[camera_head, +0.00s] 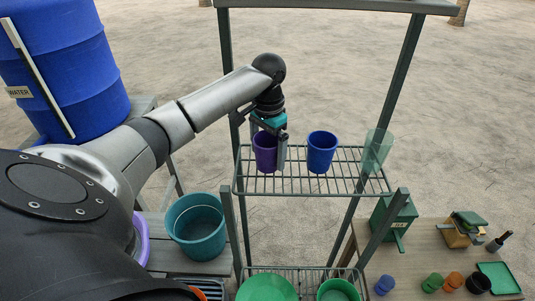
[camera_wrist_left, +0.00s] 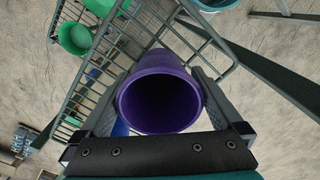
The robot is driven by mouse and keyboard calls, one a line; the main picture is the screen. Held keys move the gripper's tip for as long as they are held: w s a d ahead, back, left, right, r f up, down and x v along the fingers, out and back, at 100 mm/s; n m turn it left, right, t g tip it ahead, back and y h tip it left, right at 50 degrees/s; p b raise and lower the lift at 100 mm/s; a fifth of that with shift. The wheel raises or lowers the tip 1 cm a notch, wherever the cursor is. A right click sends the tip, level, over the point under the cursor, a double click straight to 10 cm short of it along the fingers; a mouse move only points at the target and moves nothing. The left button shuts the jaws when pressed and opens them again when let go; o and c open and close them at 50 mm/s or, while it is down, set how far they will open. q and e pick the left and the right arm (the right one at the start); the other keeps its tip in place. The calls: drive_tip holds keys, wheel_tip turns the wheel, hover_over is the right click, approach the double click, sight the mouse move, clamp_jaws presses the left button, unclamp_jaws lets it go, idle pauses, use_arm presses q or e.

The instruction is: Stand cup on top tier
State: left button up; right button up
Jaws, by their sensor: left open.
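A purple cup (camera_head: 265,158) appears to stand upright on the left of the wire shelf (camera_head: 300,188) of a grey-green rack. My left gripper (camera_head: 270,146) is open around it, one finger on either side. In the left wrist view the purple cup (camera_wrist_left: 160,100) lies between the two fingers (camera_wrist_left: 160,92), its dark mouth facing the camera. Whether the fingers touch it is unclear. A blue cup (camera_head: 321,155) and a translucent green cup (camera_head: 377,152) stand further right on the same shelf. My right gripper is out of view.
The rack's upper bar (camera_head: 330,5) crosses the top edge. A lower shelf holds green bowls (camera_head: 267,288). A teal bucket (camera_head: 197,235) and blue water barrel (camera_head: 70,60) are left. The table (camera_head: 425,250) at right holds a green tea box (camera_head: 393,215) and small pots.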

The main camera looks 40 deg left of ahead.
use_arm(q)
wheel_tip(320, 180, up, 6)
drive_tip(key=shift+r, duration=0.2)
idle(0.6)
